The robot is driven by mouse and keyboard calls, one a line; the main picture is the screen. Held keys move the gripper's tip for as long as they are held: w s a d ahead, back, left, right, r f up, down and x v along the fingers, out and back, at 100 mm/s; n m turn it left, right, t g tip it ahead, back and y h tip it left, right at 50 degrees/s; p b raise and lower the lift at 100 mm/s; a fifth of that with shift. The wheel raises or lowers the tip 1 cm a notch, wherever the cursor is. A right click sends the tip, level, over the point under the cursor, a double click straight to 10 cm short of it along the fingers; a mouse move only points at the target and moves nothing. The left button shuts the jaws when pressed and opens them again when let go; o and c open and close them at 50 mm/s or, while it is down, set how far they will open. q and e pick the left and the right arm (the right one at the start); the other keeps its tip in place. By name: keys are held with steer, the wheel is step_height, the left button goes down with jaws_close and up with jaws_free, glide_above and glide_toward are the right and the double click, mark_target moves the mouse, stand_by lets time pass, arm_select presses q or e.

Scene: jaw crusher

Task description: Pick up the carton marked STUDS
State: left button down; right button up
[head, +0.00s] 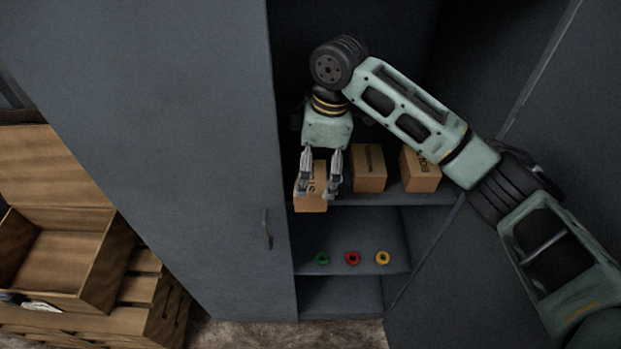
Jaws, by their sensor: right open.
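A brown carton (311,202) stands at the left end of the upper visible shelf of a dark grey cabinet. Dark lettering that starts with "ST" shows on it, partly covered by my gripper. My right gripper (319,192) points down at this carton, with its two fingers apart, one near each side of it. Whether the fingers touch the carton cannot be told. My left gripper is not in view.
Two more brown cartons stand to the right on the same shelf, a middle one (369,169) and a right one (420,171). Green (322,258), red (352,258) and yellow (382,257) rings lie on the shelf below.

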mark_target(312, 176)
steer(key=shift+s+a+f+p, duration=0.1)
steer(key=shift+s+f+p, duration=0.2)
steer(key=shift+f+p, duration=0.2)
steer(key=shift+s+a+f+p, duration=0.1)
steer(key=shift+s+f+p, duration=0.25)
steer(key=shift+f, duration=0.15)
steer(key=shift+w+a+f, duration=0.1)
steer(key=shift+w+f, duration=0.1)
steer(key=shift+f, duration=0.4)
steer(key=shift+w+a+f, duration=0.1)
steer(key=shift+w+f, duration=0.05)
steer(key=shift+f, duration=0.65)
steer(key=c, duration=1.6)
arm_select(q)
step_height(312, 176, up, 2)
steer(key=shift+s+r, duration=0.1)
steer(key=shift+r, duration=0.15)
arm_select(e)
steer(key=shift+r, duration=0.1)
steer(key=shift+c, duration=0.6)
